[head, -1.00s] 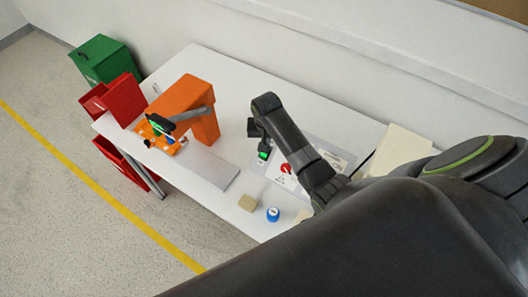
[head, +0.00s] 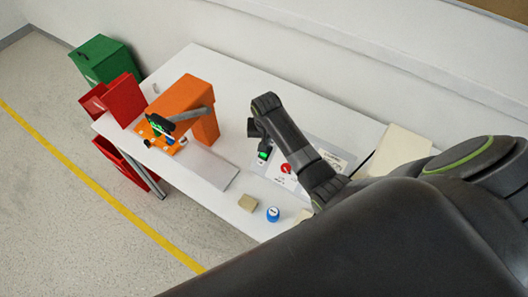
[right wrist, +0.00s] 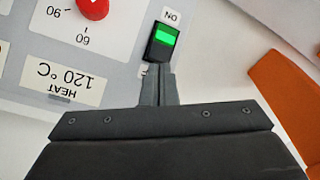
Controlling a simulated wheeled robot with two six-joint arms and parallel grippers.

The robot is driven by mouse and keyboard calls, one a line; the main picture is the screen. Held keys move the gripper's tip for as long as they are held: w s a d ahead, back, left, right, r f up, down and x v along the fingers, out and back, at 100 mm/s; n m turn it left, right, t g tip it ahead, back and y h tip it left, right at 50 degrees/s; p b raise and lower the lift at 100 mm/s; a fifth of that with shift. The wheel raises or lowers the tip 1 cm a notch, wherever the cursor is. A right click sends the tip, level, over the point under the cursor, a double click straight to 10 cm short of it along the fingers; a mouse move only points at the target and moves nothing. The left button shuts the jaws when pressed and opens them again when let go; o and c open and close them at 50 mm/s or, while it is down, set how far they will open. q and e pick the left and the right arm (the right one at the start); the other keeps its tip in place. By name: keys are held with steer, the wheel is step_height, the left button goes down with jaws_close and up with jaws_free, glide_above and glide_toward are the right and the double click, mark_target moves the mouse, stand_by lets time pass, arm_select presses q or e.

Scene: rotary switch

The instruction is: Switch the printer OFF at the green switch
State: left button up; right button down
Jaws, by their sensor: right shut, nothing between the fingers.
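The green switch (head: 264,154) is a black rocker on a light grey panel. In the right wrist view the green switch (right wrist: 162,42) shows its green part lit, on the side of the "ON" label. Its dark part faces my fingers. My right gripper (right wrist: 160,72) is shut and empty, with its fingertips at the switch's near edge; I cannot tell whether they touch it. The fingers partly cover a small label there. In the head view my right gripper (head: 260,140) hangs above the switch. The orange printer (head: 205,92) stands on the table. My left gripper is not in view.
A red dial (right wrist: 92,8) with a "HEAT 120 °C" label (right wrist: 62,82) sits beside the switch on the panel. A tan block (head: 248,203) and a blue-topped round item (head: 273,214) lie near the table's front edge. Red bins (head: 120,98) stand at the left.

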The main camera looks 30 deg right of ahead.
steer(key=shift+s+f+b, duration=0.1)
steer(key=shift+f+b, duration=0.45)
steer(key=shift+f, duration=0.55)
stand_by(0.6)
steer(key=shift+r, duration=0.15)
step_height(320, 180, up, 3)
steer(key=p, duration=0.2)
steer(key=shift+p, duration=0.4)
steer(key=shift+r, duration=1.95)
